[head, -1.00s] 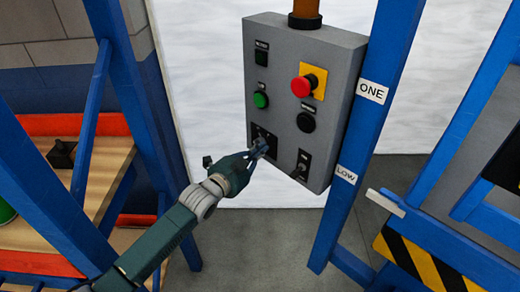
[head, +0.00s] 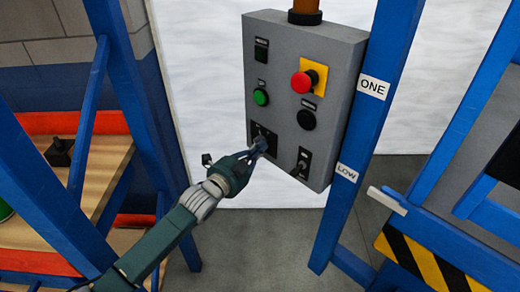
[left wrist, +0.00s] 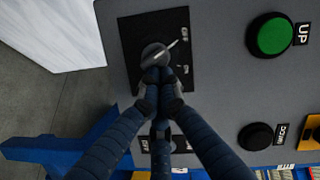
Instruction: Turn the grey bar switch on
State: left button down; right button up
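The grey bar switch (left wrist: 157,54) is a round knob with a light bar on a black plate (left wrist: 120,25), low on the grey control panel (head: 285,75). In the left wrist view the bar slants toward small white labels too blurred to read surely. My left gripper (head: 262,145) is in front of this plate in the head view. In the left wrist view its dark blue fingers (left wrist: 162,78) come together at the knob's edge and look shut. I cannot tell whether they touch the knob; they hide part of it. My right gripper is not in view.
The panel also has a green button (head: 261,97), a black button (head: 306,120), a red mushroom button (head: 304,82) on yellow, and another switch (head: 302,162) at lower right. A blue post (head: 375,120) stands right of the panel. Blue shelf framing is at left.

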pick_arm(q)
jog(key=shift+f, duration=0.15)
jog(key=m+b, duration=0.2)
jog(key=f+m+t+b, duration=0.1)
jog(key=m, duration=0.1)
jog(key=f+m+b, duration=0.1)
jog(key=b, duration=0.1)
jog(key=shift+w+a+m+b, duration=0.2)
jog(key=shift+m+b, duration=0.1)
jog(key=shift+m, duration=0.1)
jog(key=shift+w+a+f, duration=0.1)
jog(key=shift+a+f, duration=0.05)
dwell(0.7)
